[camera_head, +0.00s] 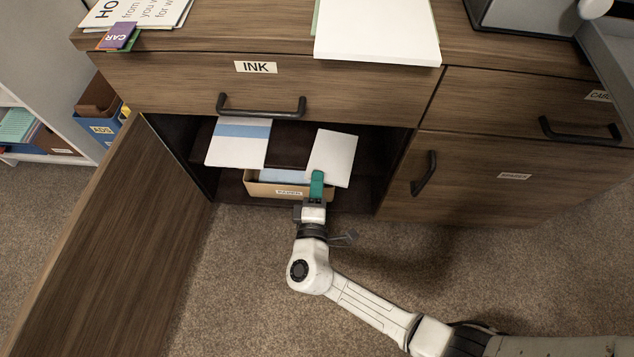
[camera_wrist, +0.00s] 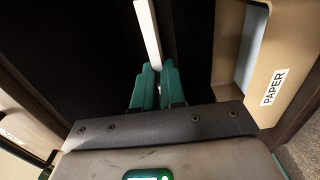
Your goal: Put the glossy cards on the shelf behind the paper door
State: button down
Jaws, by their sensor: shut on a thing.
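My gripper (camera_head: 317,184) reaches into the open cabinet from the front. Its green fingers (camera_wrist: 157,82) are shut on the near edge of a flat white pack (camera_head: 333,155), taken here as the glossy cards; no writing on it can be read. In the wrist view the pack (camera_wrist: 148,32) shows as a thin white edge between the fingertips. The wooden door (camera_head: 95,250) stands wide open at the left. The shelf (camera_head: 290,150) inside is dark; whether the held pack touches it, I cannot tell.
A white pack with a blue band (camera_head: 238,142) lies at the opening's left. Below is a cardboard bin (camera_head: 290,190), labelled PAPER in the wrist view (camera_wrist: 273,87), with paper inside. The INK drawer (camera_head: 190,84) above is shut. A closed cupboard (camera_head: 480,185) stands to the right.

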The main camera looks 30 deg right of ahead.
jog(key=c, duration=1.2)
grip_release()
jog(key=p+v, duration=0.4)
jog(key=v, duration=0.8)
